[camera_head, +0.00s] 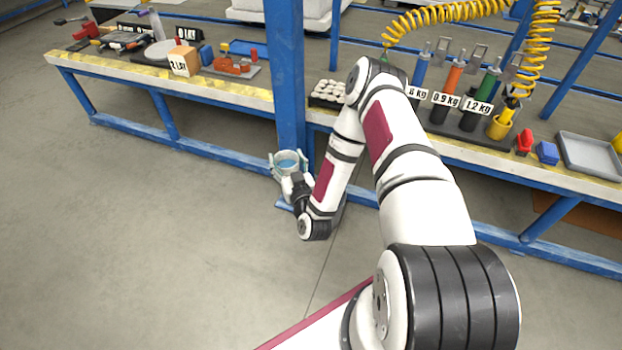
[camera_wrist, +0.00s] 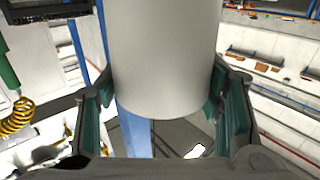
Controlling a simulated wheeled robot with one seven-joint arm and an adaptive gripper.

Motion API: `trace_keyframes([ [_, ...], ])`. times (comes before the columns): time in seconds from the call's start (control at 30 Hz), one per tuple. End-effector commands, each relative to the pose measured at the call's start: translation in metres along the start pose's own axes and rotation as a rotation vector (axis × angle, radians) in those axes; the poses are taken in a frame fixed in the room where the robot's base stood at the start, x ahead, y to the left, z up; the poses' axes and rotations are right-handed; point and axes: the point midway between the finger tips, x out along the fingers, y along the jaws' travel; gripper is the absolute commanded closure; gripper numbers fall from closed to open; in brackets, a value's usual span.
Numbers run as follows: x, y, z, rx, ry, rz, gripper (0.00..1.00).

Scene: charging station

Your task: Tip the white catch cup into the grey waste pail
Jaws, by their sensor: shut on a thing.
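The white catch cup (camera_head: 288,169) is in my gripper (camera_head: 287,173), beside the blue post and in front of the bench. It looks about upright in the head view, with blue showing inside its round mouth. In the wrist view the cup (camera_wrist: 165,60) fills the upper middle as a pale cylinder, with the green-padded fingers of my gripper (camera_wrist: 162,108) on either side of it. My gripper is shut on the cup, which is clear of the floor. I cannot make out the grey waste pail in either view.
A blue post (camera_head: 286,80) stands close behind the cup. The bench (camera_head: 180,88) holds a labelled box (camera_head: 184,61), a tray of white pieces (camera_head: 328,92), labelled cylinders (camera_head: 452,90) and a grey tray (camera_head: 590,155). Yellow coiled hoses (camera_head: 440,15) hang above it. The floor at left is clear.

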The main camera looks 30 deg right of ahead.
Motion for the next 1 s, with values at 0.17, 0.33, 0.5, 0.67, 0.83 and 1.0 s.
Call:
trace_keyframes([
  [0.17, 0.018, 0.033, 0.064, 0.005, -0.001, 0.110, 0.68],
  [0.33, 0.029, 0.065, 0.100, 0.005, -0.001, 0.214, 0.68],
  [0.5, 0.036, 0.090, 0.118, 0.002, 0.000, 0.289, 0.68],
  [0.67, 0.038, 0.100, 0.123, 0.001, -0.002, 0.316, 0.68],
  [0.83, 0.042, 0.105, 0.124, 0.004, -0.009, 0.320, 0.68],
  [1.0, 0.051, 0.112, 0.128, 0.016, -0.028, 0.320, 0.68],
])
